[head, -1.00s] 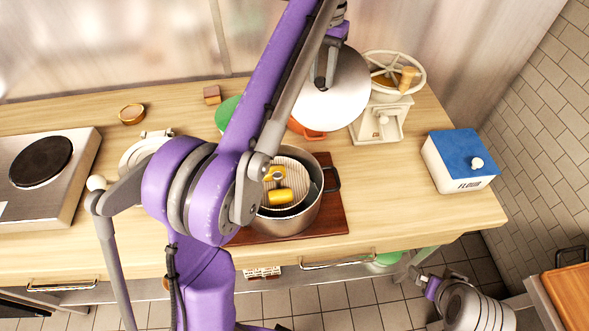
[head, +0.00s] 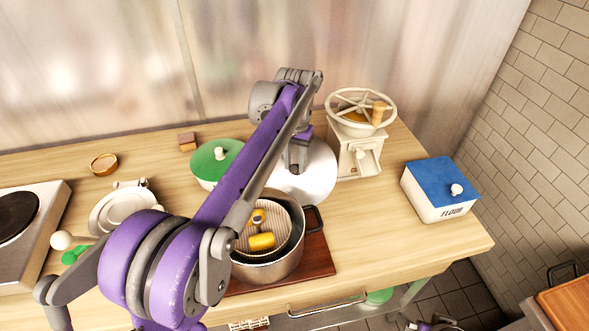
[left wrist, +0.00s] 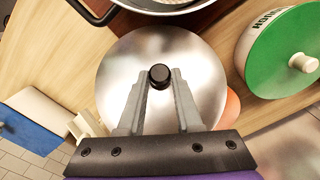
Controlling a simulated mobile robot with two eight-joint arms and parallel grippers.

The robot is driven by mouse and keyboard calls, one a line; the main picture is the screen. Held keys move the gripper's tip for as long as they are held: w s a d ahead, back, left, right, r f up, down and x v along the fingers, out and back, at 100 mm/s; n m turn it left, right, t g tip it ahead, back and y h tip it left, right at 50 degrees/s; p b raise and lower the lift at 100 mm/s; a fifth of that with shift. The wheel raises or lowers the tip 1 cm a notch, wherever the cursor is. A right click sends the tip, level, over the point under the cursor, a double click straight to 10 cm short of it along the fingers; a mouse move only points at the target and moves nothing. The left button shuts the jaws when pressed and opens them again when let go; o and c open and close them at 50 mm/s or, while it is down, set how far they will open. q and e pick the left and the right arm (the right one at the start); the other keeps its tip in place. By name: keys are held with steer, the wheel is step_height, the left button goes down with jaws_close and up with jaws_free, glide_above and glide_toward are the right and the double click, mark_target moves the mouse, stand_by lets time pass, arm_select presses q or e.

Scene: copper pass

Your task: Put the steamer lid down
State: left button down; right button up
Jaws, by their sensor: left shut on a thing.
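The steamer lid (head: 318,178) is a round silver disc with a black knob (left wrist: 160,76). My left gripper (head: 297,166) is shut on that knob, with its two fingers on either side of it in the left wrist view (left wrist: 159,88). The lid is level, low over the counter behind the pot; I cannot tell whether it touches the wood. The open pot (head: 277,268) stands on a reddish-brown board, with a ribbed steamer insert and yellow pieces inside. Only a small part of my right arm shows at the bottom edge, and its fingers are unclear.
A green-lidded tin (head: 207,174) is left of the lid, and a cream grinder (head: 357,158) is close on its right. Something orange shows partly under the lid's edge in the left wrist view (left wrist: 233,108). A blue-lidded flour box (head: 425,203) stands at right. Counter between grinder and board is clear.

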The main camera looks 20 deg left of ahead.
mark_target(295, 167)
arm_select(q)
steer(key=shift+f, duration=1.15)
steer(key=shift+f, duration=0.1)
steer(key=c, duration=1)
jaws_free()
steer(key=shift+f, duration=0.1)
steer(key=shift+c, duration=0.2)
steer(key=o, duration=0.5)
steer(key=shift+c, duration=0.2)
steer(key=shift+r, duration=0.35)
step_height(295, 167, up, 12)
steer(key=p, duration=0.1)
steer(key=shift+f, duration=0.1)
